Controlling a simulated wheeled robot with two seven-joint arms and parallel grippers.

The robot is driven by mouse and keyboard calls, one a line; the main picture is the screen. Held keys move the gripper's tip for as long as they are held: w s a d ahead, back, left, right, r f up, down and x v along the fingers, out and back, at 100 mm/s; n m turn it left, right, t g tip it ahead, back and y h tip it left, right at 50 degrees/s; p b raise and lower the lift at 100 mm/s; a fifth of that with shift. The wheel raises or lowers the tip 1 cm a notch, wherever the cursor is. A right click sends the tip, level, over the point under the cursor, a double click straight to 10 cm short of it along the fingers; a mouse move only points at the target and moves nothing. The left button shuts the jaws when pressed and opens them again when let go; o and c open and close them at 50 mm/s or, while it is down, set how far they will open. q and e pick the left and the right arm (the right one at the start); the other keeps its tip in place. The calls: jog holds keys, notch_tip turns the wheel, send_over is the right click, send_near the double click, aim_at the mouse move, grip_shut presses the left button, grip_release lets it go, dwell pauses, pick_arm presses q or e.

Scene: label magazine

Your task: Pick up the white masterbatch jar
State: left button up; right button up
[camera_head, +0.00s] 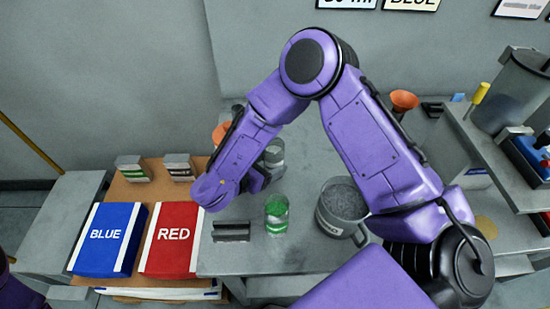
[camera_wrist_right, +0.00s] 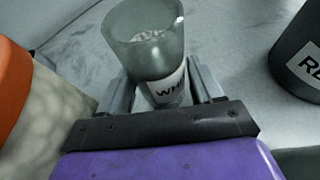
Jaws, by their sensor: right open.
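The white masterbatch jar (camera_wrist_right: 148,45) is a clear, open-topped jar with a label starting "WH" and pale contents. It stands upright on the grey bench. In the head view, the clear jar (camera_head: 275,149) at my right gripper appears to be the same one, its lower part hidden by the gripper. My right gripper (camera_head: 266,172) is open, with one finger on each side of the jar in the wrist view (camera_wrist_right: 160,92). I cannot tell whether the fingers touch it. My left gripper is out of view.
A jar with green contents (camera_head: 277,215) and a grey bucket (camera_head: 342,205) of grey granules stand nearby. An orange object (camera_wrist_right: 12,88) is close left in the wrist view. Blue (camera_head: 107,240) and red (camera_head: 174,240) bags lie left. A raised shelf (camera_head: 490,150) stands right.

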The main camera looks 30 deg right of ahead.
jog(key=shift+a, duration=0.1)
jog(key=c, duration=0.8)
